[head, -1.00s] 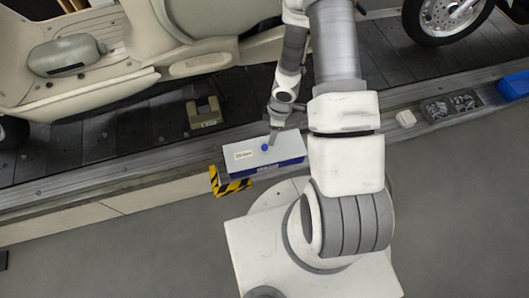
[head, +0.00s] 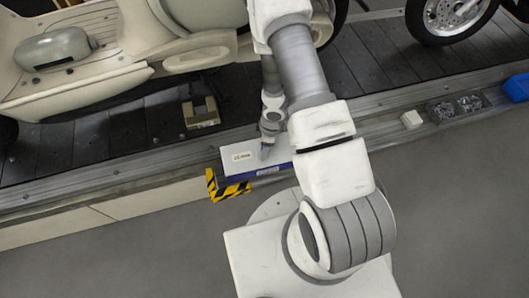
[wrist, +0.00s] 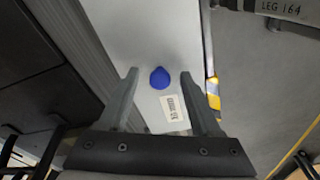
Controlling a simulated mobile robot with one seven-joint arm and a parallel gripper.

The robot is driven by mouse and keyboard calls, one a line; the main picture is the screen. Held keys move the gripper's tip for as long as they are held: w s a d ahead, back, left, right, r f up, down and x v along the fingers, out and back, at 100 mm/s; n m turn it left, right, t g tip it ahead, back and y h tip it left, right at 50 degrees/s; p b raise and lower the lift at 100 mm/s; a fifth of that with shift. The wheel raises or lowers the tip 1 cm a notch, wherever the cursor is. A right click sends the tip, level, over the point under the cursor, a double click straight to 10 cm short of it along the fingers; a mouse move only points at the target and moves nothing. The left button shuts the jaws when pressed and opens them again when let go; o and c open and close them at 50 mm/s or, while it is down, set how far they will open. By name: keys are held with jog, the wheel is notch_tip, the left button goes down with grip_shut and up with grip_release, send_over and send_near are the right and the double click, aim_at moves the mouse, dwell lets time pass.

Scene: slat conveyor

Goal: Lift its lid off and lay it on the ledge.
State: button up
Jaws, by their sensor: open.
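A long box with a white lid (head: 240,155) and a blue lower part (head: 268,172) sits on the ledge (head: 120,170) along the conveyor's near side. The lid carries a small printed label and, in the wrist view, a blue knob (wrist: 160,77). My gripper (wrist: 158,75) is open over the white lid (wrist: 155,25), with one finger on each side of the knob and a gap on both sides. In the head view my gripper (head: 265,153) is low over the lid and hides the knob.
A scooter (head: 110,60) stands on the dark slats. A khaki block-like part (head: 201,113) lies behind the box. Yellow-black tape (head: 226,187) marks the ledge front. Rightward are a white block (head: 411,119), grey bins of small parts (head: 455,107) and a blue bin (head: 516,88). The ledge left of the box is bare.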

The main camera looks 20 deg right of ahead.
jog(key=shift+r, duration=0.1)
grip_shut()
dwell(0.4)
jog(key=shift+r+p, duration=0.4)
jog(key=shift+r, duration=0.25)
jog(key=r, duration=0.1)
jog(key=r+p, duration=0.2)
jog(key=shift+d+r, duration=0.3)
jog(key=d+r+p, duration=0.6)
jog(key=d+p, duration=0.3)
jog(key=d, duration=0.2)
jog(key=shift+s, duration=0.35)
